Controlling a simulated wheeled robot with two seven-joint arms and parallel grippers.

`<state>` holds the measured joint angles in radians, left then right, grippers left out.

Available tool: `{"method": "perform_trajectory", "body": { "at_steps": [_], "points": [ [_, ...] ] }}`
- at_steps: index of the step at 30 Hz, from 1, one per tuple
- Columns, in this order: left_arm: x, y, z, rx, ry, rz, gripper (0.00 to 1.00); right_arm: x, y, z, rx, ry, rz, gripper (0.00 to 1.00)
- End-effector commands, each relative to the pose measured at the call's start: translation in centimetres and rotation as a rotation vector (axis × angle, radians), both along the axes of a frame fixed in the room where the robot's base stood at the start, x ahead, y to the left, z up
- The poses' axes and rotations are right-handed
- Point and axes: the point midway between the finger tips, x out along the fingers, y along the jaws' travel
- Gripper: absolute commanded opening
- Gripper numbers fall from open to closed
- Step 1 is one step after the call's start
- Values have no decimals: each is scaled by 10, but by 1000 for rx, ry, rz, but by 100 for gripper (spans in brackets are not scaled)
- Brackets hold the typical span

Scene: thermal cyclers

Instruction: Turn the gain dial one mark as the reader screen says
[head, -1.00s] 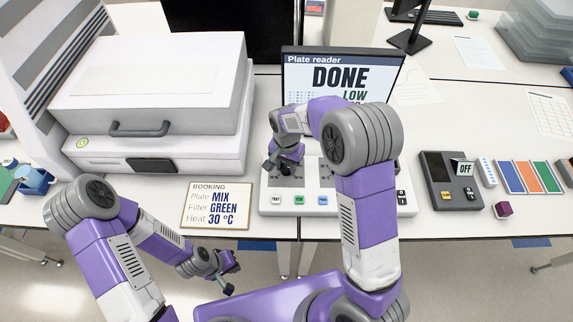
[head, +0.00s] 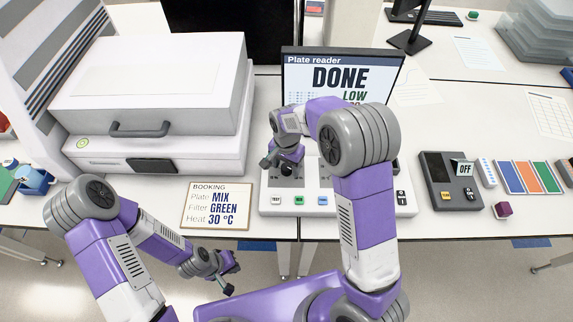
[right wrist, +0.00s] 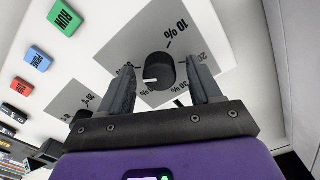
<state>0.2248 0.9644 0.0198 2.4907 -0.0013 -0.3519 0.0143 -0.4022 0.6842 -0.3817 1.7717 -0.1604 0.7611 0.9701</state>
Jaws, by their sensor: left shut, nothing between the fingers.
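The reader screen (head: 330,78) shows "Plate reader", "DONE" and "LOW"; my right arm hides its lower part. The white control panel (head: 270,205) stands in front of it. In the right wrist view, a black dial (right wrist: 160,68) with a white pointer sits on a grey scale plate marked "10 %" and partly hidden figures. The pointer faces left in that picture. My right gripper (right wrist: 163,88) is open, with one finger on each side of the dial; contact is not clear. It also shows over the panel in the head view (head: 279,165). My left gripper (head: 232,275) is shut and empty, in front of the table.
A booking card (head: 216,205) and a large white instrument (head: 150,90) are at left.

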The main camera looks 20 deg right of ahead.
Motion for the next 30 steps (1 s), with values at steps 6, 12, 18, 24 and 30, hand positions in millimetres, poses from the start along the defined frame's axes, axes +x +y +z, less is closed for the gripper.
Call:
{"method": "perform_trajectory", "body": {
  "at_steps": [6,12,18,24,30],
  "points": [
    [0,0,0,0,0,0,0,0,0,0,0,1,1,63],
    [0,0,2,0,0,0,0,1,1,19,0,-3,2,63],
    [0,0,4,0,0,0,0,0,0,54,1,-4,1,63],
    [0,0,5,0,0,0,0,0,0,73,1,-1,0,63],
    [0,0,5,0,0,0,0,0,0,76,0,1,0,63]
  ]
}}
